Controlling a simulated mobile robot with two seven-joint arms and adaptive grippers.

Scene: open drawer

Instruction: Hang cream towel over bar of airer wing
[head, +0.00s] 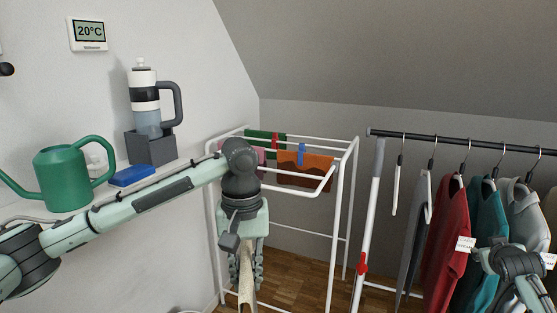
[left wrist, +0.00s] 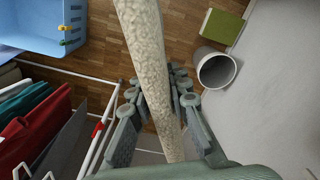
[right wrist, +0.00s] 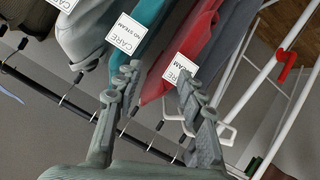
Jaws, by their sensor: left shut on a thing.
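The cream towel (left wrist: 143,40) hangs as a narrow folded strip from my left gripper (head: 246,280); its lower part (head: 246,262) shows between the fingers in the head view. In the left wrist view the left gripper (left wrist: 158,98) is shut on it. The white airer (head: 347,200) stands behind and to the right of that gripper, with a wing bar (head: 305,195) reaching forward at its top. My left forearm and wrist hide part of the airer's left side. My right gripper (right wrist: 156,78) is open and empty near hanging garments.
Green (head: 262,139) and orange (head: 312,168) cloths hang on the airer, with a blue peg (head: 301,154). A clothes rail (head: 460,142) with several garments stands right. A shelf holds a watering can (head: 66,180). A blue basket (left wrist: 60,28) and bin (left wrist: 216,70) stand on the floor.

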